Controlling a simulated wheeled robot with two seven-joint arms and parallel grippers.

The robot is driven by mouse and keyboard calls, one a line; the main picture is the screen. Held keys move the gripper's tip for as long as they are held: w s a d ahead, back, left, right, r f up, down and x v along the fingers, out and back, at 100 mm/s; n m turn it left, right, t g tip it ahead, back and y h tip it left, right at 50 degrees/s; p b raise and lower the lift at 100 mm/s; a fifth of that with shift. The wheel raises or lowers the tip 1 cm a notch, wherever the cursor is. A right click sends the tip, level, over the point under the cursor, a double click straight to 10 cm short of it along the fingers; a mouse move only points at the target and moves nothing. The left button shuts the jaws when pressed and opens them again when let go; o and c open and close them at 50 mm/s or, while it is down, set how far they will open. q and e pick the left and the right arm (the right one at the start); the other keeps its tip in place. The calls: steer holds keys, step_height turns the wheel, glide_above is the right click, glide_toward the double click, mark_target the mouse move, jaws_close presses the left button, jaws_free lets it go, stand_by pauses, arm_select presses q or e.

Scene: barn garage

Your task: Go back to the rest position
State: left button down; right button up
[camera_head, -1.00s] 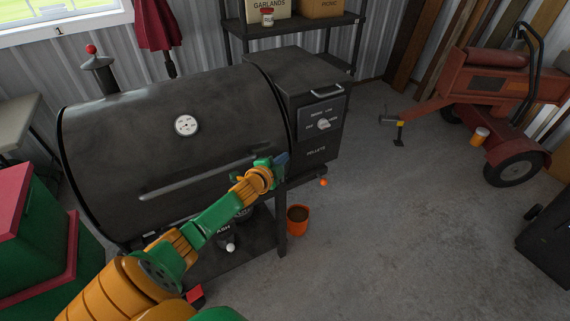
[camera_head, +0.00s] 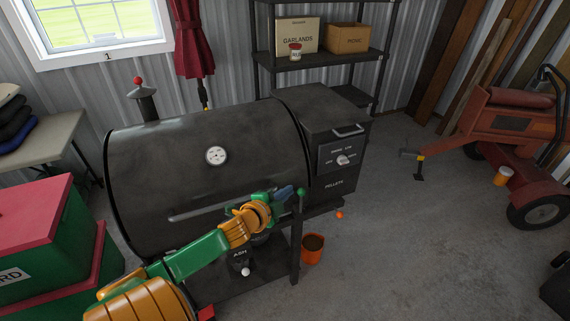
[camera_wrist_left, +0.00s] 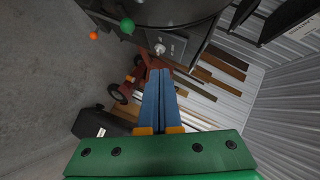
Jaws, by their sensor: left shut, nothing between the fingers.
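My left gripper (camera_head: 294,193) is in front of the black pellet grill (camera_head: 240,140), near the right end of its lid handle. Its blue fingers are together and empty in the left wrist view (camera_wrist_left: 158,100). My green and orange left arm comes in from the lower left, in front of the grill's lower part. I cannot tell whether the gripper touches the grill. The grill's lid is down. My right gripper is not in any view.
An orange bucket (camera_head: 312,249) stands on the floor by the grill's leg. Red and green boxes (camera_head: 38,225) stand at the left. A red wheeled machine (camera_head: 510,125) is at the right. A shelf (camera_head: 335,58) stands behind. The concrete floor (camera_head: 420,240) at right is mostly clear.

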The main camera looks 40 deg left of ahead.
arm_select(q)
steer(key=shift+s+d+r, duration=0.25)
steer(key=shift+s+r, duration=0.1)
steer(key=shift+s, duration=0.05)
steer(key=s+d+f+n+g, duration=0.15)
steer(key=s+f, duration=0.25)
steer(key=f, duration=0.4)
steer(key=s+f+n+g, duration=0.25)
steer(key=s+f, duration=0.25)
steer(key=f, duration=0.3)
steer(key=s+d+f+n+g, duration=0.1)
steer(key=s+f+g, duration=0.25)
steer(key=f, duration=0.55)
steer(key=s+d+f+n+g+h, duration=0.1)
steer(key=s+d+f, duration=0.3)
steer(key=s, duration=0.3)
steer(key=s+d+f+n+g+h, duration=0.1)
steer(key=s+d+f+g, duration=0.1)
steer(key=s+d+f, duration=0.2)
steer(key=s+d+f+n+g+h, duration=0.1)
steer(key=s+d+f, duration=0.3)
steer(key=s+d, duration=0.4)
steer(key=s+g, duration=0.1)
steer(key=s, duration=0.3)
steer(key=shift+d+f, duration=0.3)
steer(key=shift+f, duration=0.05)
steer(key=shift+g, duration=0.25)
